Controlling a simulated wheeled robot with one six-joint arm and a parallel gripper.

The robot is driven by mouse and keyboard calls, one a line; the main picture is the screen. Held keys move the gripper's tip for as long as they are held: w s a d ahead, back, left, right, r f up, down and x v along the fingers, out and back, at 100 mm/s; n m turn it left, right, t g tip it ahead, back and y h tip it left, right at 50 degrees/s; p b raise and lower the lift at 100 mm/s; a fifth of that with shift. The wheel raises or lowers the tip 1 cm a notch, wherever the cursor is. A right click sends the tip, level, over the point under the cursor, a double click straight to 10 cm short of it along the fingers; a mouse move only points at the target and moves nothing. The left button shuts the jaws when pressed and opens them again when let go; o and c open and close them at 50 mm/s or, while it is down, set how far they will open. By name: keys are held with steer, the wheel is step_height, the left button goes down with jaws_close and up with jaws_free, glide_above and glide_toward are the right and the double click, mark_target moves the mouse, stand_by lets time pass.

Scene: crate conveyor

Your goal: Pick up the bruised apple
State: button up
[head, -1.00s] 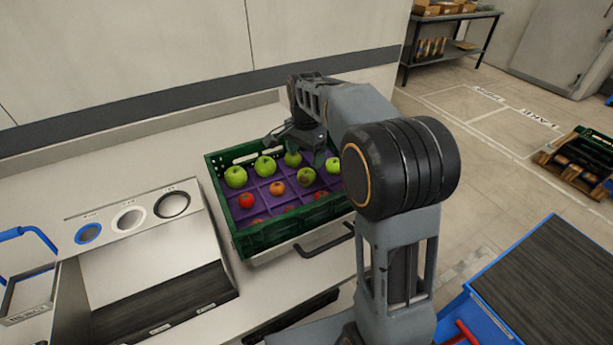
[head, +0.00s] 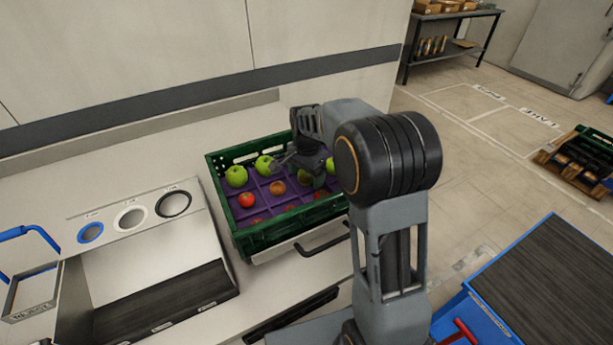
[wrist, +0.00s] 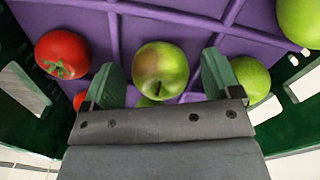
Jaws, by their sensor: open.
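The bruised apple (wrist: 160,68) is green with a brown patch on its upper left side. In the wrist view it lies in a purple divided tray, between and just beyond the two green fingers of my gripper (wrist: 161,62). The fingers are open, with a gap to the apple on each side. In the head view my gripper (head: 303,162) is low over the right part of the green crate (head: 287,226). It partly covers the bruised apple (head: 304,178) there.
A red fruit (wrist: 62,53) lies left of the apple, and green apples (wrist: 250,78) lie to the right. The crate walls stand close around. A sorting station with three ringed holes (head: 131,218) is left of the crate. A blue-edged cart (head: 545,270) stands at the right.

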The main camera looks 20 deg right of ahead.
steer(key=shift+c, duration=0.4)
steer(key=c, duration=0.9)
steer(key=shift+c, duration=0.3)
steer(key=shift+r, duration=0.15)
